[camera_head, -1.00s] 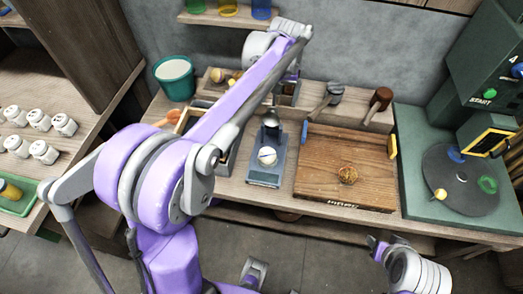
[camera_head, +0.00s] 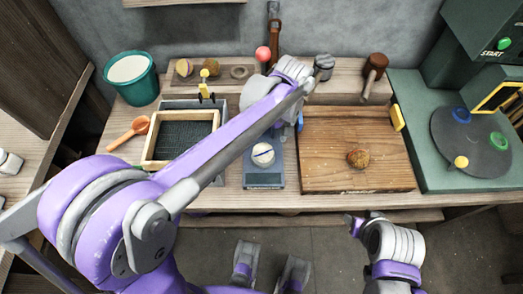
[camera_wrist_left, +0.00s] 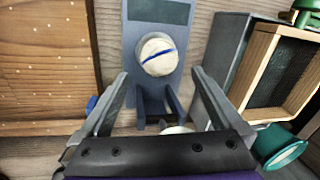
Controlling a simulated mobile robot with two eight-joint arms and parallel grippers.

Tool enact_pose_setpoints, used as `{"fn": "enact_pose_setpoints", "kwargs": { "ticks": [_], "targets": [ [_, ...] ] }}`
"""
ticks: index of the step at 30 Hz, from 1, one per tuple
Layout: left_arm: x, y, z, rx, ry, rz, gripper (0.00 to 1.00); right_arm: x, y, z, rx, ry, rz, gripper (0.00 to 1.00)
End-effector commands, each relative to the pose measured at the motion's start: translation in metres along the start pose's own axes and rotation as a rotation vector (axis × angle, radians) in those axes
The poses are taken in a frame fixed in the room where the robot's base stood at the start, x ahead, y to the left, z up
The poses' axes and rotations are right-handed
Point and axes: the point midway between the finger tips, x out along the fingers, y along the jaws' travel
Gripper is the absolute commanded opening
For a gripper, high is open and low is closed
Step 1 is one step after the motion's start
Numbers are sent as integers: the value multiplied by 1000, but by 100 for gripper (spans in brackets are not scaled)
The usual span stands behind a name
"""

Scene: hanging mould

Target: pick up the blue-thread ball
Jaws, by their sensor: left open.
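The blue-thread ball (camera_head: 263,154), cream with a dark blue band, rests on the grey-blue scale (camera_head: 264,180) on the bench. It also shows in the left wrist view (camera_wrist_left: 158,55), on the scale's plate. My left gripper (camera_wrist_left: 160,82) is open and empty in the left wrist view, its two fingers spread apart with the ball between and beyond their tips, not clasped. In the head view the left arm reaches across to just behind the scale, and its fingers are mostly hidden. My right gripper (camera_head: 355,226) is low in front of the bench, its jaws unclear.
A wooden board (camera_head: 330,178) with a brown ball (camera_head: 358,158) lies right of the scale. A framed sieve (camera_head: 155,150) stands to its left. A mallet (camera_head: 373,72) and a pink ball (camera_head: 263,53) are behind. A green machine (camera_head: 435,175) fills the right end.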

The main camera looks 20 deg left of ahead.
Motion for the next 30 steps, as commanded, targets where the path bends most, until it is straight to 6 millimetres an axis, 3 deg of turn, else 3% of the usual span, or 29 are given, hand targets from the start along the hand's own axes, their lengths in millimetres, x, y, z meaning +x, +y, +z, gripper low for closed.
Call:
{"fn": "enact_pose_setpoints", "kwargs": {
  "ticks": [18, 26, 27, 30],
  "targets": [
    [74, 2, 2, 0, 0, 1, 100, 10, 0, 6, 0, -4, 0, 50],
    [77, 2, 2, 1, 0, 1, 100, 10, 0, 6, 0, -4, 0, 50],
    [77, 2, 2, 1, 0, 1, 98, 10, 0, 6, 0, -3, 0, 50],
    [77, 2, 2, 1, 0, 1, 80, 10, 0, 6, 0, -4, 0, 50]
  ]
}}
